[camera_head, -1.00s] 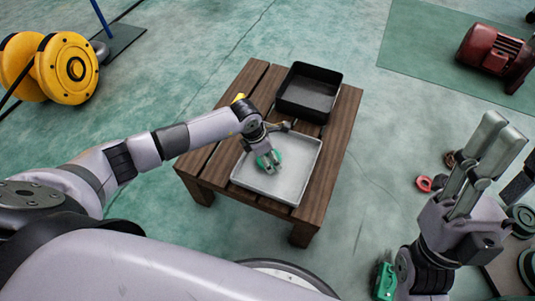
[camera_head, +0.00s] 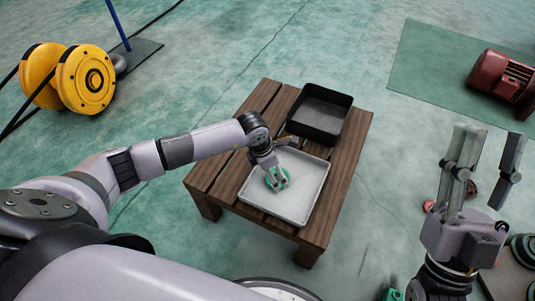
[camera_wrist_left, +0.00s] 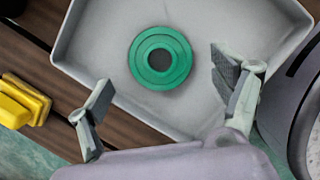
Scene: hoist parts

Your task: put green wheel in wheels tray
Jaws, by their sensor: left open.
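The green wheel (camera_head: 270,180) lies flat inside the light grey tray (camera_head: 313,190) on the wooden table. In the left wrist view the wheel (camera_wrist_left: 141,57) is a round ring with a dark centre, resting on the floor of the tray (camera_wrist_left: 225,18). My left gripper (camera_head: 280,182) is over the tray at the wheel. In the left wrist view my left gripper (camera_wrist_left: 165,92) is open, its fingers wide apart and clear of the wheel. My right gripper (camera_head: 485,165) is open and empty, away to the right of the table.
A black tray (camera_head: 320,130) stands behind the grey one on the table (camera_head: 345,165). A yellow part (camera_wrist_left: 22,100) is beside the grey tray. Yellow wheels (camera_head: 85,80) and a red motor (camera_head: 503,76) are on the floor. Several parts lie near my right arm.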

